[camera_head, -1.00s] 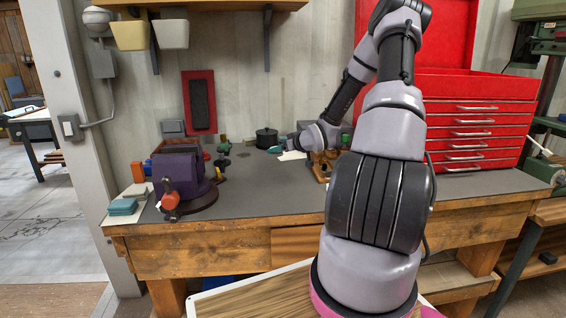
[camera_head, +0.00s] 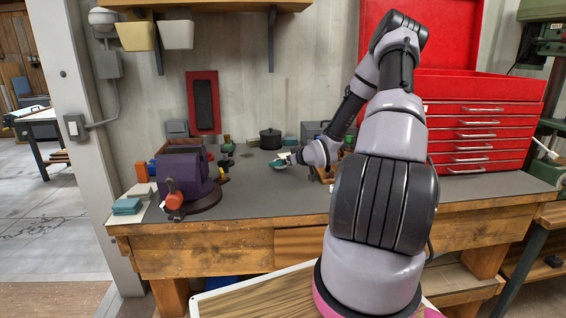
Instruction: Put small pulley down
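A small teal-green disc, which looks like the small pulley (camera_head: 279,164), is at the tip of my gripper (camera_head: 290,160). My gripper reaches left from my arm, low over the grey top of the workbench (camera_head: 255,190). The fingers are tiny in this view, but the disc has travelled with them and appears held between them. I cannot tell whether the disc touches the bench top.
A purple vise (camera_head: 183,175) stands at the left of the bench, with teal blocks (camera_head: 127,206) beside it. A dark pot (camera_head: 270,139) is behind my gripper. A red tool chest (camera_head: 478,130) stands at the right. The bench's front middle is clear.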

